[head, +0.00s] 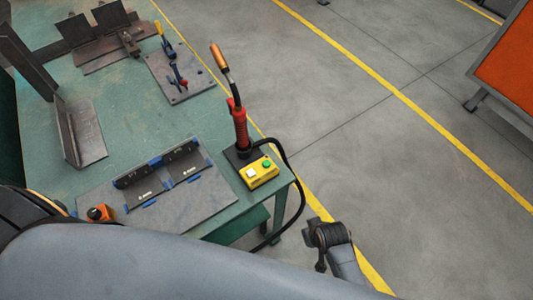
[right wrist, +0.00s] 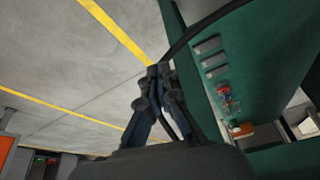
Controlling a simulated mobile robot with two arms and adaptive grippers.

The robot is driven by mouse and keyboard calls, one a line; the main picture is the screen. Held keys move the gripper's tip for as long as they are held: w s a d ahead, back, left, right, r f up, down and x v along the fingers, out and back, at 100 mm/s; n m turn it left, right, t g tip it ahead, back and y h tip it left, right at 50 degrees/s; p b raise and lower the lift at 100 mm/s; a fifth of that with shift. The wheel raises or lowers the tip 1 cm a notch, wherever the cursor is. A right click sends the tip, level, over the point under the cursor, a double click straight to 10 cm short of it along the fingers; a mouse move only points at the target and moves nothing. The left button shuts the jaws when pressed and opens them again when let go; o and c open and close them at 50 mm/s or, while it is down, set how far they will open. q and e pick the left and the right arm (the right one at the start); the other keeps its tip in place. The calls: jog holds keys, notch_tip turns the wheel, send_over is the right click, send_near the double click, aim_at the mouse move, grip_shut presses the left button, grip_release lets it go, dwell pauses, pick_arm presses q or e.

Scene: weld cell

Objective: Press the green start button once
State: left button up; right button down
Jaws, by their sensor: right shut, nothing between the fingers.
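The green start button (head: 266,163) sits on top of a yellow control box (head: 261,177), beside a white button (head: 251,173). The box stands at the near right corner of the green table. My right gripper (right wrist: 158,70) is shut and empty; its fingertips meet in the right wrist view. In the head view the dark end of my right arm (head: 325,236) is off the table, below and right of the box, clearly apart from it. The green button cannot be made out in the right wrist view. My left gripper is not seen.
A red-handled welding torch (head: 240,125) stands upright behind the box, and its black cable (head: 299,190) loops over the table edge. A plate with brackets (head: 215,205) lies left of the box. Open floor (head: 400,170) is to the right.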

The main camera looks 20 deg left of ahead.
jog(key=w+a+r+n+t+y+p, duration=0.1)
jog(key=w+a+r+n+p, duration=0.3)
jog(key=a+r, duration=0.75)
jog(key=s+a+r+n+p, duration=0.1)
jog(key=a+r+n, duration=0.6)
jog(key=r, duration=0.9)
pick_arm(q)
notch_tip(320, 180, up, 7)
jog(key=p, duration=0.1)
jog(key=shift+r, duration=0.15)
pick_arm(e)
jog(key=w+d+r+n+t+h, duration=0.1)
jog(key=w+r+n+t+h, duration=0.2)
jog(key=w+n+t, duration=0.2)
jog(key=w+n, duration=0.1)
jog(key=n, duration=0.2)
jog(key=shift+d+r+h, duration=0.4)
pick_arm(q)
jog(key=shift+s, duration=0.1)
pick_arm(e)
jog(key=b, duration=0.7)
send_over(266, 166)
notch_tip(266, 166, down, 8)
jog(key=shift+r, duration=0.25)
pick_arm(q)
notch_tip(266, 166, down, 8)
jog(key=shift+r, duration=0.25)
pick_arm(e)
jog(key=shift+a+f, duration=0.1)
jog(key=shift+f, duration=0.55)
